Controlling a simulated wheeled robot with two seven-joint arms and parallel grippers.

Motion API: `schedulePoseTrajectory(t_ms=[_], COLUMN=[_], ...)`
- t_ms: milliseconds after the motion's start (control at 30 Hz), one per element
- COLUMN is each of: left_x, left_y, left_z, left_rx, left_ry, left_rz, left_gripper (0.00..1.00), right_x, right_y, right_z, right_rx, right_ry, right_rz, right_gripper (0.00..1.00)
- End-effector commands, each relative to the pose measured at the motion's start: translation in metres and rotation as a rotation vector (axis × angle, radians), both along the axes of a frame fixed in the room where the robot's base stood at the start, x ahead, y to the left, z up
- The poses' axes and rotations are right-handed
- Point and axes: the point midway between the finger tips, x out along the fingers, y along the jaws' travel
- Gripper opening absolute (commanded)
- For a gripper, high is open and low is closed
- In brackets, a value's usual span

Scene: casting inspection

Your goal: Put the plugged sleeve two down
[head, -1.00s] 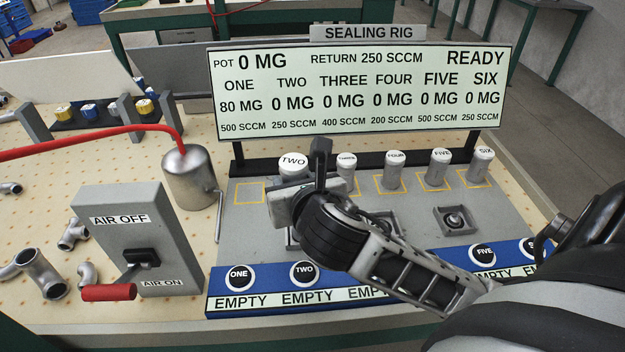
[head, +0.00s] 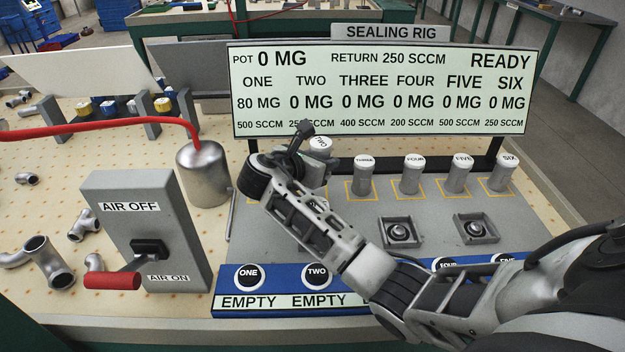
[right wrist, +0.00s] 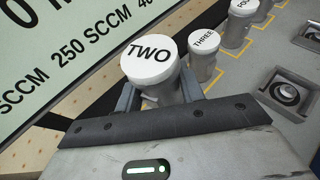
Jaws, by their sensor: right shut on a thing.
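Sleeve two (head: 320,146), a grey cylinder with a white cap marked TWO, is at the back left of the sealing rig, left of sleeve three. It also shows large in the right wrist view (right wrist: 150,64), between the fingers. My right gripper (head: 312,172) is shut on it; the arm hides much of the fingers and the sleeve's lower end. I cannot tell whether the sleeve touches the rig deck. The cap looks tilted in the head view. My left gripper is not in view.
Sleeves three (head: 364,178), four (head: 411,175), five (head: 457,175) and six (head: 501,174) stand in yellow squares. The display (head: 380,90) reads READY. The air lever (head: 113,280), metal pot (head: 204,175) and red hose (head: 100,129) are left. Square seats (head: 477,228) lie in front.

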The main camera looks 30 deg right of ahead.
Motion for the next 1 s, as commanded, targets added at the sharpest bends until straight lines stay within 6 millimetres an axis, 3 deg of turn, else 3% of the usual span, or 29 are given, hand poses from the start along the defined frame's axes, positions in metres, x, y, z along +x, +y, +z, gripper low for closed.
schedulePoseTrajectory(t_ms=[200,500,933,967,1000], left_x=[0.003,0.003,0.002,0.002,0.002], left_y=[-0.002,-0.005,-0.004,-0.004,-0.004], left_z=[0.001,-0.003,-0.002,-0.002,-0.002], left_rx=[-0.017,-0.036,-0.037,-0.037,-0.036], left_ry=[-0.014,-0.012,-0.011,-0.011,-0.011], left_rz=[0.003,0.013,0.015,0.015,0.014], left_gripper=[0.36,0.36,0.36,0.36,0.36], right_x=[0.02,0.024,0.024,0.024,0.024], right_y=[0.003,0.004,0.004,0.004,0.004], right_z=[-0.021,-0.054,-0.061,-0.062,-0.062], right_rx=[-0.002,-0.002,-0.001,0.0,0.0], right_ry=[-0.004,-0.001,-0.002,-0.001,-0.001], right_rz=[0.001,0.001,0.001,0.002,0.002], right_gripper=[0.04,0.04,0.04,0.47,0.58])
